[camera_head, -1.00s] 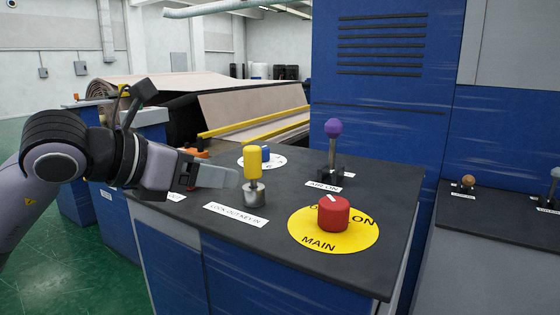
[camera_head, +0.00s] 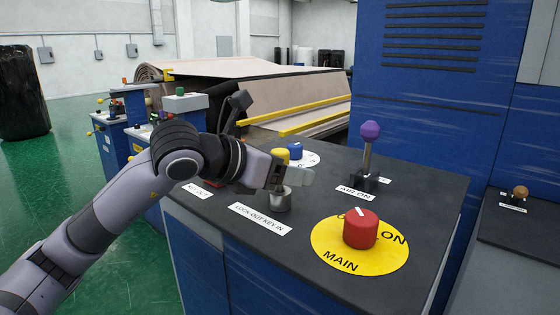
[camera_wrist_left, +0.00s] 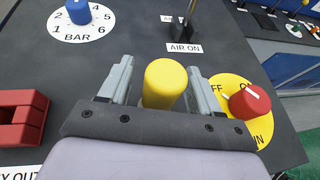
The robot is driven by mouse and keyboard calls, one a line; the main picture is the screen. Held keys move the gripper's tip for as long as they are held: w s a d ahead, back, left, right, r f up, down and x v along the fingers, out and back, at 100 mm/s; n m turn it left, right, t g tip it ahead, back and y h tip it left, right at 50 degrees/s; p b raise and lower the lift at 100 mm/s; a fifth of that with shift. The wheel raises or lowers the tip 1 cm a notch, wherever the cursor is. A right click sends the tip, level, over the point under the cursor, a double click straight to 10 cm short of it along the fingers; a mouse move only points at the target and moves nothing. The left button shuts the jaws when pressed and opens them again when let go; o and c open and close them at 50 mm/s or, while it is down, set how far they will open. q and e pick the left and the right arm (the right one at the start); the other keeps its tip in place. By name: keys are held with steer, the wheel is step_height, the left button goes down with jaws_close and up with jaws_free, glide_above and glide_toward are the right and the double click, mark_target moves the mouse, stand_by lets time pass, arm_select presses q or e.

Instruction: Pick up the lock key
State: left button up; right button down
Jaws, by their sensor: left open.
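The lock key has a yellow handle (camera_head: 281,155) and stands upright in a metal socket (camera_head: 281,199) behind the label "LOCK-OUT KEY IN". My left gripper (camera_head: 290,173) is at the key, and its fingers hide part of the handle in the head view. In the left wrist view the yellow handle (camera_wrist_left: 165,83) is between the two open fingers of my left gripper (camera_wrist_left: 158,85), with a gap visible on each side. My right gripper is not in view.
A red knob (camera_head: 360,229) on a yellow "MAIN" disc stands to the right of the key. A purple-topped lever (camera_head: 370,132) and a blue knob (camera_head: 295,150) stand behind. A red block (camera_wrist_left: 22,118) lies left of the gripper in the wrist view.

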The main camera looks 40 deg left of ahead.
arm_select(q)
steer(key=shift+w+d+f, duration=0.1)
steer(key=shift+w+f, duration=0.05)
steer(key=shift+w, duration=0.1)
steer(key=c, duration=1)
steer(key=shift+c, duration=0.2)
